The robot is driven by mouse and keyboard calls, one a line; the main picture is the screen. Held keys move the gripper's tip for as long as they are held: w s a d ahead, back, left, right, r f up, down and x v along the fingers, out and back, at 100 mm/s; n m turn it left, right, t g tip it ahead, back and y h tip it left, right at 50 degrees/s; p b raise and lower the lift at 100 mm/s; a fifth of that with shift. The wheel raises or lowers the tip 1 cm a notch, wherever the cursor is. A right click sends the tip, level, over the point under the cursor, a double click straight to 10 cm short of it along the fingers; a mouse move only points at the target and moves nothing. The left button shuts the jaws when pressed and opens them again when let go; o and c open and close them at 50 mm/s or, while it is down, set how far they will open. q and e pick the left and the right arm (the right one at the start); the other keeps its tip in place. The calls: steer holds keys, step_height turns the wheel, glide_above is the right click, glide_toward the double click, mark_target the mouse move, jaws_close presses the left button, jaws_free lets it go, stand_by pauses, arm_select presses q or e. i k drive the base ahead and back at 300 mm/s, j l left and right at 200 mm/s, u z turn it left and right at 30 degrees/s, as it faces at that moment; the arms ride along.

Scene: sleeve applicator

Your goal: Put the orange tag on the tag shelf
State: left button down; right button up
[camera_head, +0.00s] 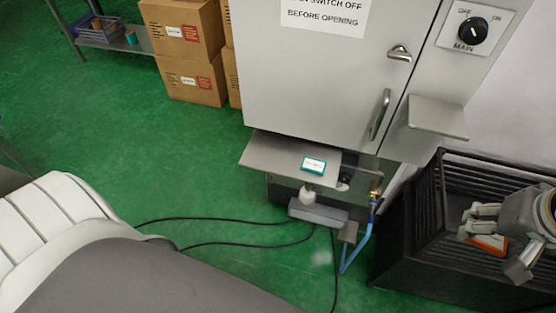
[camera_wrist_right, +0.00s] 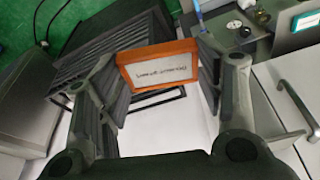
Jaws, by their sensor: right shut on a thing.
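The orange tag (camera_head: 488,244) is held in my right gripper (camera_head: 482,227), above the black slatted rack at the right of the head view. In the right wrist view, the tag (camera_wrist_right: 160,70) has an orange frame and a pale lettered face, pinched between both fingers. A small bare grey shelf (camera_head: 437,116) sticks out from the cabinet's right side, up and left of the gripper. A wider grey shelf (camera_head: 268,157) under the cabinet holds a teal tag (camera_head: 314,165). Which one is the tag shelf I cannot tell. My left gripper is not in view.
The grey cabinet (camera_head: 310,85) has a door handle (camera_head: 381,114), a latch (camera_head: 399,53) and a rotary switch (camera_head: 473,31). The black rack (camera_head: 411,235) stands at right. A blue hose (camera_head: 357,252) and black cables hang below. Cardboard boxes (camera_head: 191,80) stand behind; green floor at left is clear.

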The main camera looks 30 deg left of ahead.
mark_target(265, 155)
steer(key=j+u, duration=0.1)
steer(key=u, duration=0.35)
steer(key=j+u, duration=0.15)
steer(key=u, duration=0.35)
steer(key=j+u, duration=0.1)
steer(key=u, duration=0.35)
steer(key=i+j+u, duration=0.1)
steer(key=j, duration=0.5)
